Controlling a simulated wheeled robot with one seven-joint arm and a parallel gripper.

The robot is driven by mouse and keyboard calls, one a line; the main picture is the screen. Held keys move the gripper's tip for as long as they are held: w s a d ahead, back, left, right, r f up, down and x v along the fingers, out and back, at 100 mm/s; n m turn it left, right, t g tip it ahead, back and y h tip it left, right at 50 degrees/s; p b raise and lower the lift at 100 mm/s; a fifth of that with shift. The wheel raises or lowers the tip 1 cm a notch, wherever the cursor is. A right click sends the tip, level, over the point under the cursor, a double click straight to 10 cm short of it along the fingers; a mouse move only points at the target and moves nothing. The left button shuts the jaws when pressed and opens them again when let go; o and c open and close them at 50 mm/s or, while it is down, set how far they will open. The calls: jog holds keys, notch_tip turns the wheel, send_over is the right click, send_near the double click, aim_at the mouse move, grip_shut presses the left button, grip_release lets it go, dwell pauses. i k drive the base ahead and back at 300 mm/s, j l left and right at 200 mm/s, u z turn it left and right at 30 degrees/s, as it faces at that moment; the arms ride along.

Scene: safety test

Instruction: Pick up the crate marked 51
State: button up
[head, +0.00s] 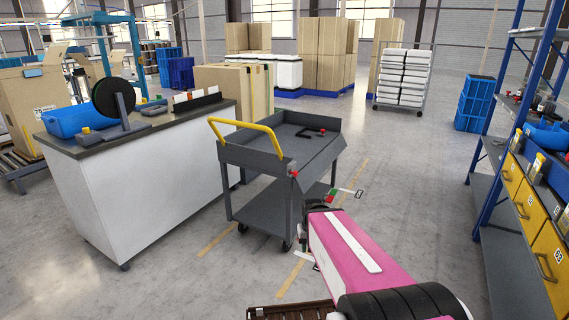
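No crate with a readable 51 shows in the head view. Yellow crates (530,207) with dark handles stand in a row on the blue-framed rack at the right. They carry small white number labels, too small for me to read surely. My pink arm reaches from the bottom towards the grey cart, well to the left of these crates. My gripper (330,222) is at the arm's far end, mostly hidden behind the arm. Thin pale parts stick out on either side there. I cannot tell whether it is open or shut, and I see nothing held.
A grey cart (259,204) with a yellow handle stands just beyond my arm. A white workbench (140,192) with a blue bin (78,121) is at the left. Blue stacked crates (473,104) stand behind the rack (496,253). Floor between cart and rack is clear.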

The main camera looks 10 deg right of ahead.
aim_at(554, 138)
jog(key=z, duration=2)
jog(key=i+j+u, duration=0.1)
jog(key=i+j, duration=0.65)
jog(key=i+l, duration=0.05)
jog(key=i, duration=0.05)
